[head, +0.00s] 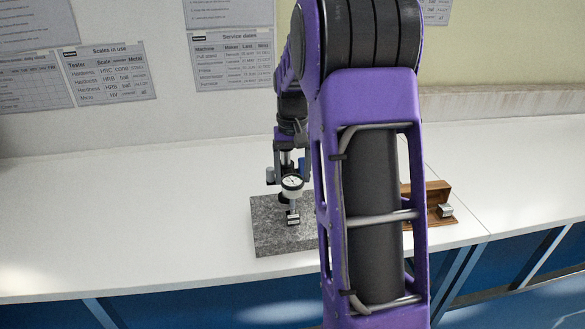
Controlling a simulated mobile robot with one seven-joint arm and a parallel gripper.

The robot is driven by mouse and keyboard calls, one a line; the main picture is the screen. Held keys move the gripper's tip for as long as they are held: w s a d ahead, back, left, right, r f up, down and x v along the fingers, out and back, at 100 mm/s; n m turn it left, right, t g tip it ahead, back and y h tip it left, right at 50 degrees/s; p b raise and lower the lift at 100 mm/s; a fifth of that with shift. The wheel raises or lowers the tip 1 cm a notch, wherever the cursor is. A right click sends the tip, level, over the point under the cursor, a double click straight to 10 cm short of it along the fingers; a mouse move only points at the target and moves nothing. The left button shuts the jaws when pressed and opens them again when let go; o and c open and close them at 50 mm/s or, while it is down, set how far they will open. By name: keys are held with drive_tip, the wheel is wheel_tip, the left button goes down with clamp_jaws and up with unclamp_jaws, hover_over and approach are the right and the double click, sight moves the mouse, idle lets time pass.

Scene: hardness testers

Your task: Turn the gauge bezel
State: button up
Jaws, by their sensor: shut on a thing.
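The dial gauge (292,182) has a round white face with a dark needle and a dark bezel around it. It is on a small stand on a grey speckled stone slab (268,241). My gripper (289,172) comes down from above at the gauge and is shut on its bezel. The fingertips are small and dark here, so their exact contact is hard to see. A small dark block with a light top (293,218) is just below the gauge. My purple arm hides the slab's right part.
An open brown wooden box (437,188) with a metal block (445,211) stands to the right, partly behind my arm. The white bench (130,215) is clear to the left. Printed sheets (232,62) hang on the wall behind.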

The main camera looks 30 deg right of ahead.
sight(292, 180)
drive_tip(key=n+p, duration=0.2)
drive_tip(key=n, duration=0.4)
drive_tip(key=shift+r+n, duration=0.15)
drive_tip(key=shift+n, duration=0.15)
drive_tip(key=n+p, duration=0.2)
drive_tip(key=n, duration=0.4)
drive_tip(key=shift+p, duration=0.4)
drive_tip(key=shift+w+n, duration=0.1)
drive_tip(key=shift+n, duration=0.3)
drive_tip(key=o, duration=1.1)
wheel_tip(292, 180, up, 17)
drive_tip(key=shift+r+p, duration=0.1)
drive_tip(key=shift+p, duration=0.35)
